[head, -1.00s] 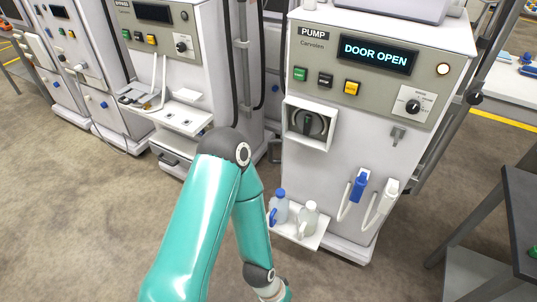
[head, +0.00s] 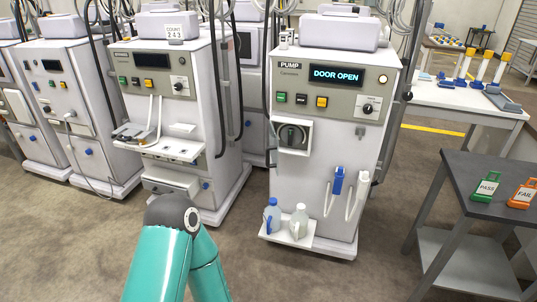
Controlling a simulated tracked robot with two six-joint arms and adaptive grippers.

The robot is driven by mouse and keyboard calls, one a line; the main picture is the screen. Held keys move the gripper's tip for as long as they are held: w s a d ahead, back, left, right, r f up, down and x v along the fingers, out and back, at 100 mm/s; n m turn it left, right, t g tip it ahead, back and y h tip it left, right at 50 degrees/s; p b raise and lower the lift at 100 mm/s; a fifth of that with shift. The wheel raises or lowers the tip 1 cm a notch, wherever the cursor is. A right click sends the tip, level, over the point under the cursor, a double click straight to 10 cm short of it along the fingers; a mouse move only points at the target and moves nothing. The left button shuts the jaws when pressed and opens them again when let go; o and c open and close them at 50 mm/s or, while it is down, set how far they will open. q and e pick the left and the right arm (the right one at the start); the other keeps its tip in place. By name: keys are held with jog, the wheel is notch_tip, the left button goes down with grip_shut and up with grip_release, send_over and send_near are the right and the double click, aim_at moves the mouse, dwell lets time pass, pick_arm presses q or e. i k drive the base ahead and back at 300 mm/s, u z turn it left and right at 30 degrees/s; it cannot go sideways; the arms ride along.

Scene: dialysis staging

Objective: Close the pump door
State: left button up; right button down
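The pump machine (head: 335,190) is a white cabinet right of centre, with a grey panel marked PUMP. Its display (head: 336,75) reads DOOR OPEN. Below the panel's left buttons, a white-framed pump recess (head: 307,142) shows a dark round rotor (head: 291,134) inside. I cannot make out the door leaf clearly. One teal arm of mine enters at the bottom, left of the machine, bent at the elbow. Its gripper is below the picture edge. My other arm and gripper do not show.
A low shelf (head: 270,239) on the pump machine holds a blue-capped jug (head: 272,216) and a white jug (head: 299,222). A dark table (head: 470,172) with PASS (head: 486,187) and FAIL (head: 522,193) tags stands at right. Other machines (head: 180,110) stand left. Floor in front is clear.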

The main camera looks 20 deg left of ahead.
aim_at(269, 148)
jog(key=u, duration=0.85)
jog(key=i, duration=1.1)
jog(key=z, duration=2.1)
jog(key=k, duration=1.05)
jog(key=u, duration=2.6)
jog(key=k, duration=0.1)
jog(key=z, duration=1.35)
